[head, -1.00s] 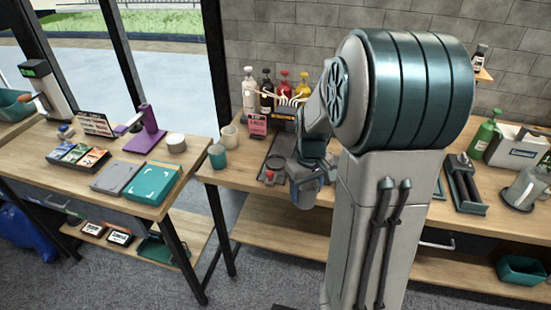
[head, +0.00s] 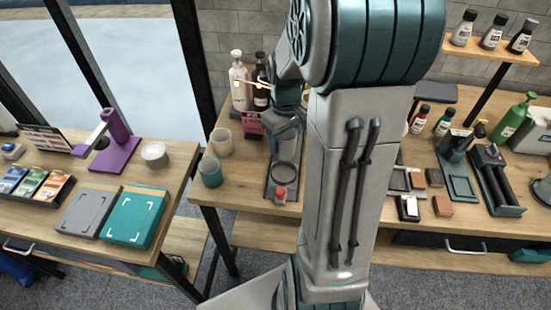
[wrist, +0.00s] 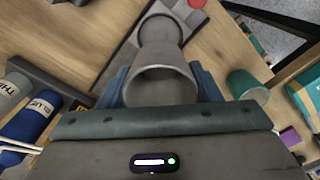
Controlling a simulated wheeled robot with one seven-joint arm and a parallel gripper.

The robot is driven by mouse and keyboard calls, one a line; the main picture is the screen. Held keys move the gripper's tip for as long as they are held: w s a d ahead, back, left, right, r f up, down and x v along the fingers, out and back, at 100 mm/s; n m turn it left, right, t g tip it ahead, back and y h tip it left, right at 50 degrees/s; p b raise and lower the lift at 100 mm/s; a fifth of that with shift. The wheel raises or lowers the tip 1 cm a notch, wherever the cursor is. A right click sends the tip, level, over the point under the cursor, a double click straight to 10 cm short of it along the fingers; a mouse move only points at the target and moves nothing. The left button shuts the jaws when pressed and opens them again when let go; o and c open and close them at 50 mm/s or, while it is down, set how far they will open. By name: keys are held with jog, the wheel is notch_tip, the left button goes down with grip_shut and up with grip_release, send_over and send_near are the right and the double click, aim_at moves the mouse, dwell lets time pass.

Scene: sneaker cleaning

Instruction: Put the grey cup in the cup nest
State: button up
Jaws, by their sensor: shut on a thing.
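The grey cup (wrist: 162,86) is between the blue fingers of my gripper (wrist: 163,88) in the wrist view, its round mouth facing the camera. My gripper is shut on it. A dark tray with a round ring (head: 284,174), apparently the cup nest, lies on the bench in the head view, with a red knob (head: 281,194) at its near end. My gripper (head: 285,128) is above the tray's far part in the head view, where I cannot make out the cup. In the wrist view the tray (wrist: 119,58) lies beyond the cup. The cup hides part of it, so contact is unclear.
A beige cup (head: 222,141) and a teal cup (head: 210,171) stand left of the tray. Bottles (head: 239,78) and a pink sign (head: 252,122) stand behind. Small blocks and brush holders (head: 494,182) occupy the bench to the right.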

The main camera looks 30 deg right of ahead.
aim_at(285, 152)
notch_tip(285, 152, down, 5)
jog(key=shift+s+r, duration=0.15)
jog(key=shift+f+p, duration=0.35)
jog(key=shift+f, duration=2.05)
jog(key=shift+f, duration=0.15)
jog(key=o, duration=0.9)
jog(key=shift+o, duration=0.2)
